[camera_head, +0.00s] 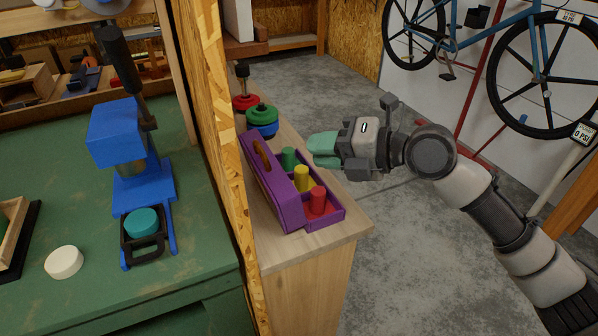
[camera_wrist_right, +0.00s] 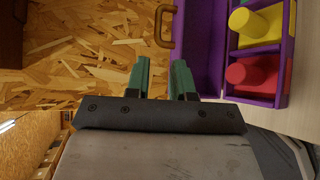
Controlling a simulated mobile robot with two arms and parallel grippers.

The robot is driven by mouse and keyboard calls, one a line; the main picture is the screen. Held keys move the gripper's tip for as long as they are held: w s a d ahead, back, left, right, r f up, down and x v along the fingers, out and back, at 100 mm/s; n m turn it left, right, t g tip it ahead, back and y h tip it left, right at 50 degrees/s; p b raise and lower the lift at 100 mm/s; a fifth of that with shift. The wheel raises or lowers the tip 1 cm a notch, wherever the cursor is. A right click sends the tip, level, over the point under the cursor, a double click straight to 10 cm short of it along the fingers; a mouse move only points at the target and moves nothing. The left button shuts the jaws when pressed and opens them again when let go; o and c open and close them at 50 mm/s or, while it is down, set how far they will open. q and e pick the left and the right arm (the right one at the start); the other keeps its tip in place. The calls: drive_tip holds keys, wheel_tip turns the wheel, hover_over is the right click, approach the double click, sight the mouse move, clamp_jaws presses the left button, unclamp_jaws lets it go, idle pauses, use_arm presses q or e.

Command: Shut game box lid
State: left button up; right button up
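The purple game box (camera_head: 335,212) sits on the wooden cabinet top with its lid (camera_head: 270,190) open, raised along the box's left side. A brown handle (camera_head: 262,160) is on the lid and also shows in the right wrist view (camera_wrist_right: 160,25). Green (camera_head: 289,157), yellow (camera_head: 303,179) and red (camera_head: 317,201) pegs stand in the box compartments. My right gripper (camera_head: 318,149) is above the far right of the box. In the right wrist view its green fingertips (camera_wrist_right: 160,78) are apart with nothing between them. My left gripper is not in view.
A chipboard panel (camera_head: 213,120) stands close along the left of the box. Stacked rings (camera_head: 262,115) stand behind the box. The bare cabinet top (camera_head: 285,250) shows in front. A blue press (camera_head: 140,180) is on the green bench.

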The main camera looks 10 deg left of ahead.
sight(268, 163)
drive_tip(key=p+x, duration=0.1)
drive_tip(key=x, duration=1)
drive_tip(key=shift+r+p, duration=0.2)
drive_tip(key=shift+p, duration=0.2)
clamp_jaws()
